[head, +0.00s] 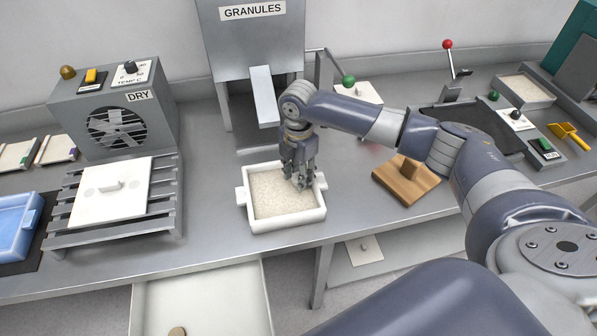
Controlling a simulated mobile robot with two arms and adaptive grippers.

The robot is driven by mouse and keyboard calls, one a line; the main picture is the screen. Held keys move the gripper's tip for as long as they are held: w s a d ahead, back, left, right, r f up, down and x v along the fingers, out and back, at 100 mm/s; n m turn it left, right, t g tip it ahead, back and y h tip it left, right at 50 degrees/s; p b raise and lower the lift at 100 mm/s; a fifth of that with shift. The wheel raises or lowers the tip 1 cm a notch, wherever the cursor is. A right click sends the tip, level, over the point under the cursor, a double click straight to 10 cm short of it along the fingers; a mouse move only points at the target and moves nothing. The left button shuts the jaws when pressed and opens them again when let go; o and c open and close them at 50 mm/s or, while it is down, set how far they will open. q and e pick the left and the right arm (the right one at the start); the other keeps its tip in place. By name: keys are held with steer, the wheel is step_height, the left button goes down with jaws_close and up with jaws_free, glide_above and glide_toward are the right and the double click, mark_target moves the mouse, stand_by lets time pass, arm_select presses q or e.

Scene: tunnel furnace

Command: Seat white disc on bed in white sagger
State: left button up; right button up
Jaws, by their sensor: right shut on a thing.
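The white sagger (257,225) is a square tray with side lugs, standing near the front edge of the bench. A pale granular bed (272,193) fills it. My right gripper (302,182) points down over the right part of the bed, inside the sagger's rim. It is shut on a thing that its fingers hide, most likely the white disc. I cannot tell whether that thing touches the bed. No white disc shows clearly elsewhere. My left gripper is not in view.
The GRANULES hopper (252,40) and its chute (264,95) stand behind the sagger. A slatted rack with a white plate (112,190) is left, before the DRY fan box (125,115). A wooden block (406,181) lies right. An open drawer (200,300) sits below.

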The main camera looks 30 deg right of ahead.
steer(key=shift+f, duration=0.1)
stand_by(0.4)
steer(key=shift+f+b, duration=0.5)
steer(key=shift+f, duration=0.8)
steer(key=shift+f, duration=0.4)
steer(key=o, duration=1.1)
step_height(320, 180, up, 12)
steer(key=shift+a+r, duration=0.1)
